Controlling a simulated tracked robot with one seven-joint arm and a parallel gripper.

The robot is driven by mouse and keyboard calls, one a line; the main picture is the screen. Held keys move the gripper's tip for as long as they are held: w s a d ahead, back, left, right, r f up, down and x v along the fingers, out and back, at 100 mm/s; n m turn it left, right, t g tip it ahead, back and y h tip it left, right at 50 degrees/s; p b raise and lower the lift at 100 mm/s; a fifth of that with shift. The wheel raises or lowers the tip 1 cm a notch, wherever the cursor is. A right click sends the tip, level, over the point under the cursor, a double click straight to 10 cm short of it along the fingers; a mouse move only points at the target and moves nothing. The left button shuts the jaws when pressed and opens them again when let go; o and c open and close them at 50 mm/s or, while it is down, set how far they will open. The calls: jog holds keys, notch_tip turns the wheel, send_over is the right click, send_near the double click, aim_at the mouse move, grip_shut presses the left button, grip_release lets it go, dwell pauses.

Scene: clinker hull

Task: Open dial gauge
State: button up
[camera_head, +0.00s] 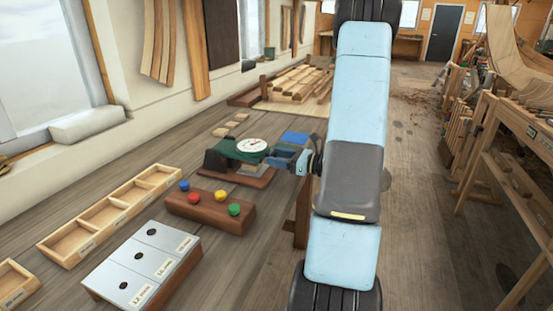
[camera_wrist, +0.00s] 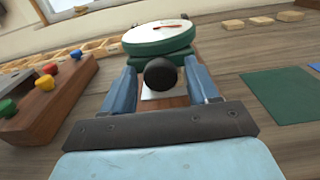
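The dial gauge (camera_head: 251,146) has a round white face with a red needle and a dark green body, and stands on a brown wooden base (camera_head: 238,177). In the wrist view its green-rimmed dial (camera_wrist: 158,40) is just ahead of my gripper, with a round black knob (camera_wrist: 160,74) on the near side. My gripper (camera_wrist: 161,67) is open, its two blue fingers on either side of the knob, with a narrow gap seen on each side. In the head view my gripper (camera_head: 285,158) reaches the gauge from the right. A white plate (camera_wrist: 155,95) lies under the knob, partly hidden.
A wooden block (camera_head: 210,208) with coloured knobs stands near the gauge. A silver-topped box (camera_head: 145,262) and a wooden compartment tray (camera_head: 113,204) are to the left. A blue flat piece (camera_head: 294,137) lies behind. A green mat (camera_wrist: 285,95) lies right in the wrist view.

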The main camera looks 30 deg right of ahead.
grip_shut()
dwell(0.3)
